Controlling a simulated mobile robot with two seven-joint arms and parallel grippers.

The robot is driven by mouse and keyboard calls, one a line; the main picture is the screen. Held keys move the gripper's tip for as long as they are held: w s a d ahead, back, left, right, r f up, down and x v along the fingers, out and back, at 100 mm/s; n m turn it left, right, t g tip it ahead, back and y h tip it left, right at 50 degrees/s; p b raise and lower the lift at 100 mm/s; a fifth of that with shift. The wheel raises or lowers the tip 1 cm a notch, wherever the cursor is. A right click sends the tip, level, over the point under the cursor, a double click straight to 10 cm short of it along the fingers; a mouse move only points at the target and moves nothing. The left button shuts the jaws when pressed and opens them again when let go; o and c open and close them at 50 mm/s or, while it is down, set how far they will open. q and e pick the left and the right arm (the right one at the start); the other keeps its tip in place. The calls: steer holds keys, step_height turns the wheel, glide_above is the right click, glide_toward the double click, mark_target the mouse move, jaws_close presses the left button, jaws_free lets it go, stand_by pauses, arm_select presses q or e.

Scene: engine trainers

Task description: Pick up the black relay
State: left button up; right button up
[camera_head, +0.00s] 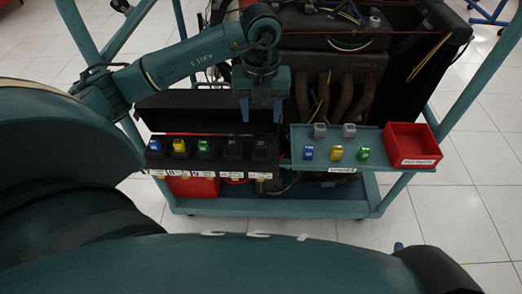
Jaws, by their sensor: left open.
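Two dark block shapes that look like black relays sit at the right end of the black relay box's row, one (232,148) left of the other (262,148). Their outlines are dim against the black box (190,113). My left gripper (261,112) points down, open and empty, above the rightmost black one, with a gap visible below its fingertips. My right gripper is not in view.
A blue (155,145), a yellow (179,147) and a green relay (204,148) share the row. A shelf to the right holds two grey relays, a blue, a yellow and a green one. A red bin (412,158) stands at its right end. Engine parts rise behind.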

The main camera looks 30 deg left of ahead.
arm_select(q)
glide_above(261, 143)
step_height(261, 143, down, 4)
steer(key=shift+f+b, duration=0.25)
steer(key=shift+b, duration=0.15)
step_height(261, 143, down, 4)
steer(key=shift+s+f+b, duration=0.1)
steer(key=shift+f+b, duration=0.1)
steer(key=shift+b, duration=0.6)
steer(key=shift+f, duration=0.3)
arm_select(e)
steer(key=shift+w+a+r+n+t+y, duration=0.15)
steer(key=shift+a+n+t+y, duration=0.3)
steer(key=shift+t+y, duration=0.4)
arm_select(q)
steer(key=c, duration=1.1)
